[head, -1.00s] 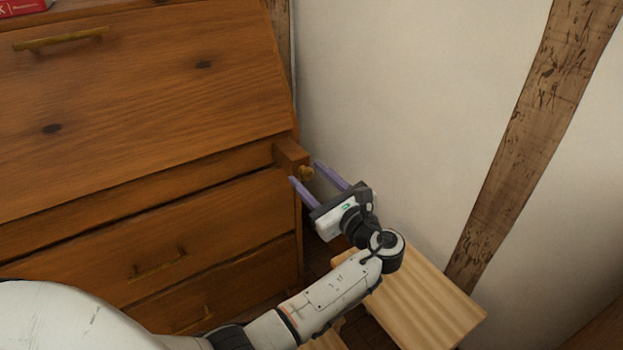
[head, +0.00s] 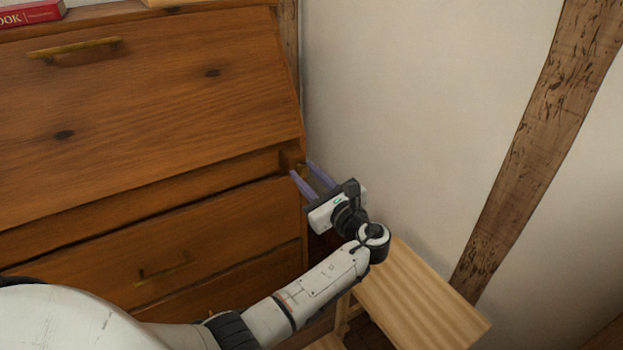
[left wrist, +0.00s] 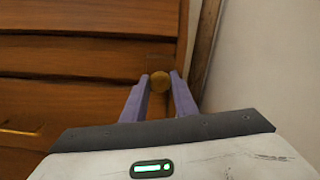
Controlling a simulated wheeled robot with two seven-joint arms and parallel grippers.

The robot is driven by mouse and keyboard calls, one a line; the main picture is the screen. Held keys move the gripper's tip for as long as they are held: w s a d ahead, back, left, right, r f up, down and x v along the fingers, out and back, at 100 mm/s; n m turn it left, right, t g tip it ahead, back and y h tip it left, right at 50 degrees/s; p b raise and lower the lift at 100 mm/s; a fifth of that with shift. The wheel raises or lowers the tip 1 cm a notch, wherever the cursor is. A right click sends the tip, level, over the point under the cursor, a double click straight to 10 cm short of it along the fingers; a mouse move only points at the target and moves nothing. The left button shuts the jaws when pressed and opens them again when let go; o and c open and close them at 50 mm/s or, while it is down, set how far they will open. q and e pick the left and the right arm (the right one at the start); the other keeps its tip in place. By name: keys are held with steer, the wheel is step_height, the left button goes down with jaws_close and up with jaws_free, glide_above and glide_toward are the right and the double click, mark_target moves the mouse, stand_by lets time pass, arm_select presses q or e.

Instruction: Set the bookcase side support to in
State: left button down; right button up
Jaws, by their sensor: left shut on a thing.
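The wooden bookcase (head: 180,85) has a slanted front panel with a brass handle. Its side support (head: 290,159) is a small wooden block at the right end of the rail below the panel, and it now sits close to flush with the front. A round knob on the support shows between the fingers in the left wrist view (left wrist: 159,81). My left gripper (head: 300,170) has its purple fingers on both sides of this knob and is shut on it. The fingers partly hide the support in the head view. My right gripper is not in view.
Drawers (head: 160,245) with brass handles lie below the panel. A light wooden stool (head: 425,300) stands under my left arm at the right. The white wall (head: 400,100) is close to the right of the bookcase. A red book (head: 30,13) lies on top.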

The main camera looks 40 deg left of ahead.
arm_select(q)
steer(key=c, duration=1.4)
jaws_free()
steer(key=shift+d, duration=0.1)
steer(key=p+v, duration=0.1)
steer(key=v, duration=0.9)
steer(key=shift+p, duration=0.3)
steer(key=shift+s+f, duration=0.1)
steer(key=shift+f, duration=0.05)
